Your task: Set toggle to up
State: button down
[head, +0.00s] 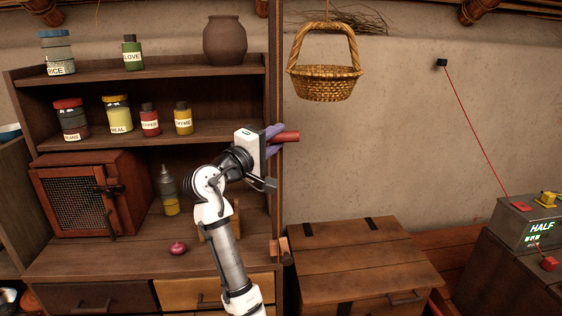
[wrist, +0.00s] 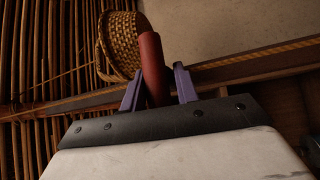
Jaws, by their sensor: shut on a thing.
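My gripper (head: 274,140) is in front of the right edge of the wooden shelf unit, at the height of its middle shelf. Its purple fingers are shut on a smooth red rod (head: 289,137), which sticks out to the right past the shelf's side post. In the wrist view the red rod (wrist: 152,62) rises between the two fingers (wrist: 158,88). Its far end there is in front of the woven basket. No part is marked as a toggle, and I cannot tell whether the red rod is one or what it is fixed to.
A woven basket (head: 325,83) hangs to the upper right. The shelf unit (head: 200,85) holds labelled jars, a clay pot (head: 225,40) and an onion (head: 178,248). A wooden chest (head: 360,260) stands below right. A grey box reading HALF (head: 528,226) has red and yellow clips.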

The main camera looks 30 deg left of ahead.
notch_tip(320, 180, up, 18)
jog(key=shift+f, duration=0.1)
jog(key=c, duration=1.2)
grip_release()
jog(key=shift+s+f, duration=0.1)
jog(key=shift+s+f, duration=0.1)
jog(key=shift+s, duration=0.1)
jog(key=b+v, duration=0.5)
jog(key=v, duration=0.8)
jog(key=shift+s, duration=0.2)
